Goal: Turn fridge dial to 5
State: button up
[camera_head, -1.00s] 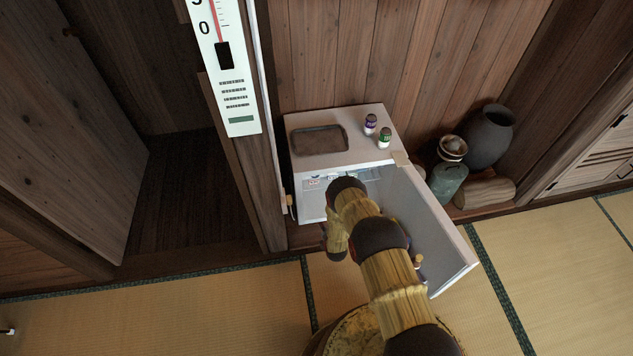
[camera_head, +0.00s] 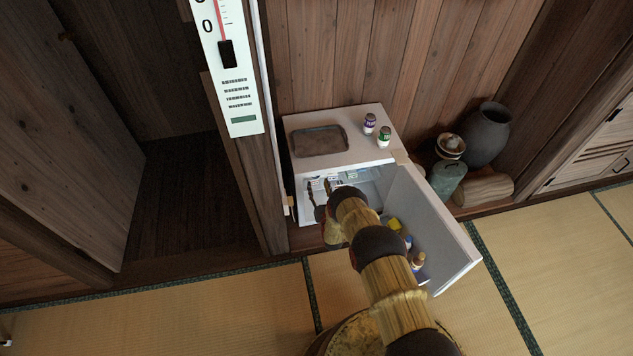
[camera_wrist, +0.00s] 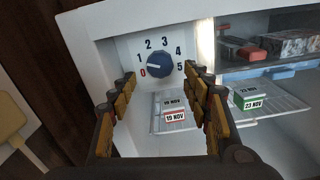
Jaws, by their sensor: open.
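The small white fridge (camera_head: 372,154) stands with its door open against the wooden wall. In the wrist view its blue round dial (camera_wrist: 159,66) sits on the inner back-left panel, ringed by the numbers 0 to 5, with 0 in red at the lower left and 5 at the right. The dial's pointer looks turned to the left, toward the low numbers, but is too small to read surely. My gripper (camera_wrist: 160,75) is open and empty, its two fingers either side of the dial in the picture and apparently short of it. In the head view my arm hides part of the interior.
The open fridge door (camera_head: 440,230) holds bottles and a yellow item on the right. A tray (camera_head: 318,140) and two small jars stand on top. A wooden post (camera_head: 262,190) is close on the left.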

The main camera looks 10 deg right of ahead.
aim_at(316, 177)
jog(key=shift+w+b, duration=0.65)
jog(key=shift+w, duration=1.45)
jog(key=shift+c, duration=0.2)
jog(key=c, duration=1.1)
